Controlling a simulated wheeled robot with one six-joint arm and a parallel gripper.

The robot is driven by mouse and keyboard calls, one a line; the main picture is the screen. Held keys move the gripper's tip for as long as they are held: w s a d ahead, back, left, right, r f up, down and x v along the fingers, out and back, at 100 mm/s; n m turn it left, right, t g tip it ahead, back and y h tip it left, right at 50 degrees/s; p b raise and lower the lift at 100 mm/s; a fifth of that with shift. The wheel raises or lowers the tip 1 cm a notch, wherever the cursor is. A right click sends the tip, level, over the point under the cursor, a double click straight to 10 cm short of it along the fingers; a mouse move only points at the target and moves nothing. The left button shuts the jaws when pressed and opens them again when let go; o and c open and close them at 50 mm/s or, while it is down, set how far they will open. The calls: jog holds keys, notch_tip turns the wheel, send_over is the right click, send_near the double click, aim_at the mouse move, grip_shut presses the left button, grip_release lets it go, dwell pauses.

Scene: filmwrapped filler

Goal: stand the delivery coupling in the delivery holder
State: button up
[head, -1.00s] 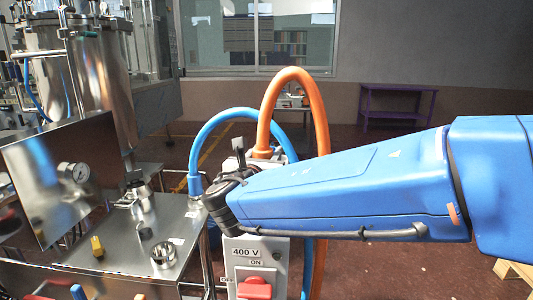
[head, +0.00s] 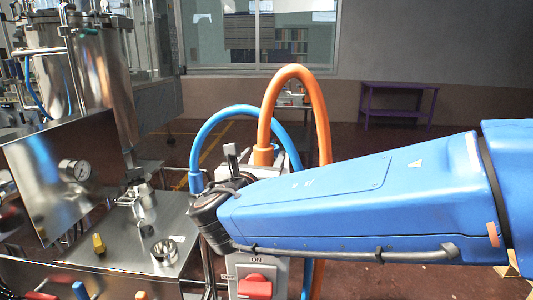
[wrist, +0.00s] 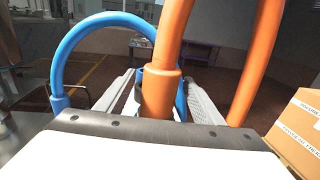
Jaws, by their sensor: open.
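An orange hose ends in a thick orange sleeve (head: 263,155) on top of the grey box; this seems to be the delivery coupling, though no label shows. In the wrist view the sleeve (wrist: 159,95) stands upright between the two grey fingers of my gripper (wrist: 160,98). The fingers are apart, with a gap visible at least on the right. The sleeve's lower end is hidden by my gripper body. In the head view my arm hides most of the gripper. An open steel ring cup (head: 164,252) on the steel bench may be the delivery holder; it looks empty.
A blue hose (head: 235,113) arches beside the orange one, its end (head: 196,182) at the bench edge. A red switch (head: 254,287) is on the box. A carton (wrist: 298,132) is at right.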

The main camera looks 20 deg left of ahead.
jog(key=s, duration=0.8)
jog(key=s+d, duration=0.1)
jog(key=s, duration=0.2)
jog(key=shift+s, duration=0.4)
jog(key=shift+s+d, duration=0.1)
jog(key=shift+s, duration=0.35)
